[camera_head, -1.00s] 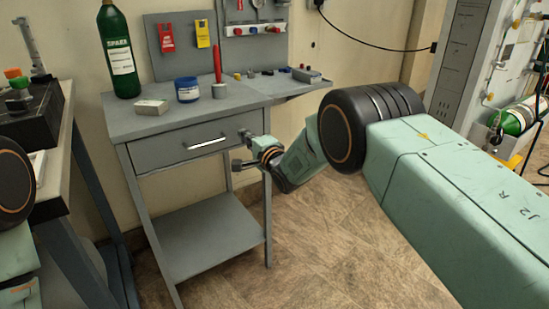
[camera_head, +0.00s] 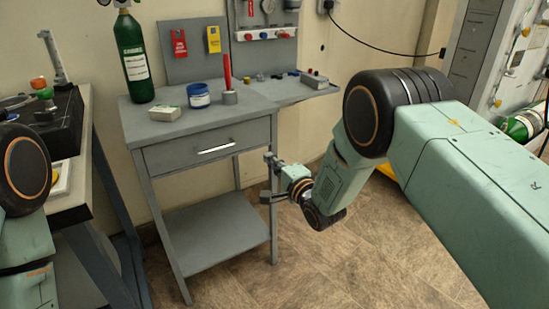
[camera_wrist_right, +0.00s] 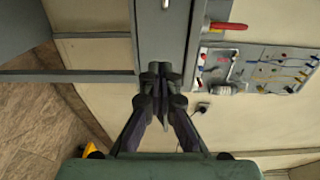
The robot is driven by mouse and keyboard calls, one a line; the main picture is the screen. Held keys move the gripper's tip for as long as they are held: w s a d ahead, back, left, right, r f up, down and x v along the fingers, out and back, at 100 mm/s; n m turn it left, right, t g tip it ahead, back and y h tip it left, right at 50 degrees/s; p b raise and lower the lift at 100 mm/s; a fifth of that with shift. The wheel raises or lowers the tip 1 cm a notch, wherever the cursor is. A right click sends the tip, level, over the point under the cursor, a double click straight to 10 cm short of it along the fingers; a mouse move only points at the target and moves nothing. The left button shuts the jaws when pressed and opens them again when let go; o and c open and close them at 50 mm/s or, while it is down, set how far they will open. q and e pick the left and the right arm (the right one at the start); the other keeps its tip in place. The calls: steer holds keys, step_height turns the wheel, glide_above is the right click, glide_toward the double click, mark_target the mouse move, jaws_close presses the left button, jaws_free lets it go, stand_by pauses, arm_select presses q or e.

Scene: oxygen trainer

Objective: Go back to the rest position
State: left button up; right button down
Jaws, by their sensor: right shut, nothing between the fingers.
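My right gripper (camera_head: 268,180) is in front of the right side of the grey workbench (camera_head: 190,240) in the head view, below the tabletop and apart from the drawer handle as far as I can tell. In the right wrist view my right gripper (camera_wrist_right: 160,72) has its fingers together with nothing between them. Part of my left arm shows at the left edge of the head view, but my left gripper is out of view.
The bench carries a green bottle (camera_head: 134,58), a blue jar (camera_head: 198,95), a white box (camera_head: 165,113) and a red-handled tool (camera_head: 228,75). Floor (camera_head: 330,265) is clear below my right arm.

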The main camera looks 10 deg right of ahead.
steer(key=s+d+f+n+g+h+p, duration=0.1)
steer(key=s+d+f+n+g+h, duration=0.25)
steer(key=s+f, duration=0.65)
steer(key=s+d+f+n+g+h+p, duration=0.1)
steer(key=s+d+f+n+g, duration=0.3)
steer(key=s+f+n, duration=0.55)
steer(key=s+d+r+g+h+p, duration=0.1)
steer(key=s+g, duration=0.3)
steer(key=s, duration=1.2)
steer(key=s+d+r+g+p, duration=0.1)
steer(key=s+r+g+p, duration=0.2)
steer(key=s, duration=1.3)
steer(key=shift+s+d+r+n+g+h+p, duration=0.3)
steer(key=shift+g+p, duration=0.25)
steer(key=shift+g, duration=0.7)
